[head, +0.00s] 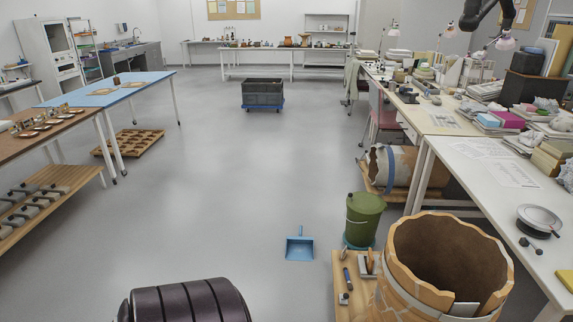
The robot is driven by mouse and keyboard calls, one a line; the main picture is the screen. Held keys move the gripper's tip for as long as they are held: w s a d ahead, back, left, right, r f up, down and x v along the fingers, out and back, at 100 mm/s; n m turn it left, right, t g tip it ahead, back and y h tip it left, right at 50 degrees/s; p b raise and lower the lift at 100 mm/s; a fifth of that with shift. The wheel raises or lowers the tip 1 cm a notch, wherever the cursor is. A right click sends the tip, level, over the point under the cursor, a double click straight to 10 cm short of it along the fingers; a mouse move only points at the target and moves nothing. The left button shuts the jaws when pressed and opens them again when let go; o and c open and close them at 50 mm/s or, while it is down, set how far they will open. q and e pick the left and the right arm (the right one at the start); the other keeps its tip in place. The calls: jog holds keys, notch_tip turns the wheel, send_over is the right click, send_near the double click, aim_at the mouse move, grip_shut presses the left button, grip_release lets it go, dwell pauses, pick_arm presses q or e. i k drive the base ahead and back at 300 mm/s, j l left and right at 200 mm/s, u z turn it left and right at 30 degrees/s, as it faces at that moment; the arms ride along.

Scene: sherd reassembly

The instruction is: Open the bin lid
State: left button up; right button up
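A green bin (364,222) stands upright on the floor right of centre in the head view, beside the right-hand table. Its green lid (366,201) covers the top and looks shut. A pale thin handle or wire crosses the bin's side. Something teal shows at its foot.
A large broken pot (398,275) stands close in front of the bin, by a wooden board (345,262) with tools. A blue dustpan (299,246) lies left of the bin. A dark ribbed object (190,302) fills the bottom left. The middle floor is clear.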

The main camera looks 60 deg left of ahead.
aim_at(364, 203)
jog(key=j+u, duration=0.2)
jog(key=j, duration=0.25)
jog(key=j+u, duration=0.2)
jog(key=j, duration=0.25)
jog(key=i+j+u, duration=0.15)
jog(key=j, duration=0.25)
jog(key=i+j+u, duration=0.2)
jog(key=j, duration=0.25)
jog(key=j+u, duration=0.2)
jog(key=j, duration=0.25)
